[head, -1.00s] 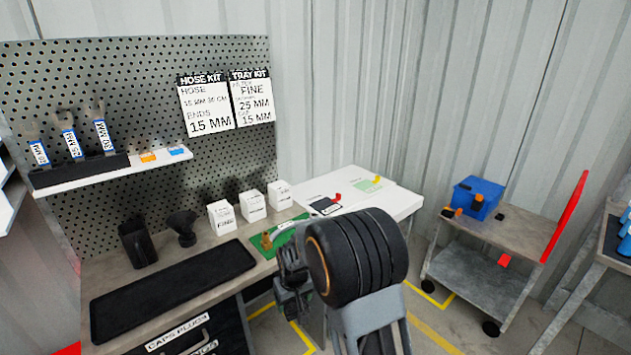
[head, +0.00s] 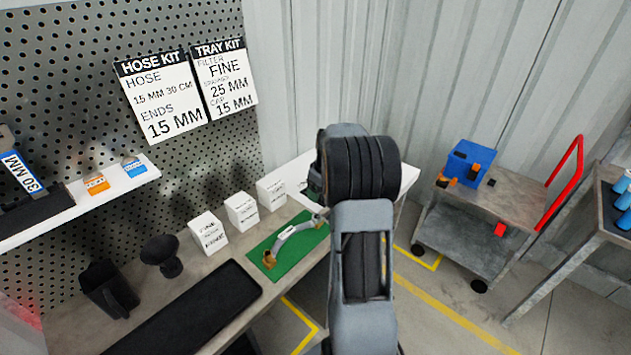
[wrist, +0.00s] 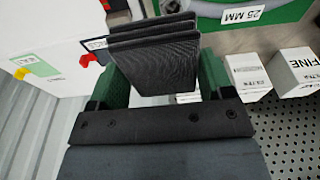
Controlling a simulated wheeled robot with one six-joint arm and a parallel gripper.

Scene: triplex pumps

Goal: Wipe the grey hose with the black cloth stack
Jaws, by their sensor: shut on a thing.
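The black cloth stack (wrist: 155,55) is several thin ribbed dark layers. It is held upright between the green fingers of my gripper (wrist: 162,80) in the wrist view. The grey hose (head: 297,230) lies curved on a green mat (head: 268,246) on the bench, with brass-coloured ends, in the head view. Part of the hose (wrist: 205,8) shows at the top of the wrist view, beside a 25 MM label. The cloth stack looks apart from the hose. In the head view my arm mostly hides the gripper and cloth.
White boxes (head: 241,212) stand behind the mat. A black tray mat (head: 190,318), a dark funnel (head: 161,254) and a dark holder (head: 108,290) are to the left. A white table (head: 409,178) adjoins on the right. A cart with a blue bin (head: 467,163) stands farther right.

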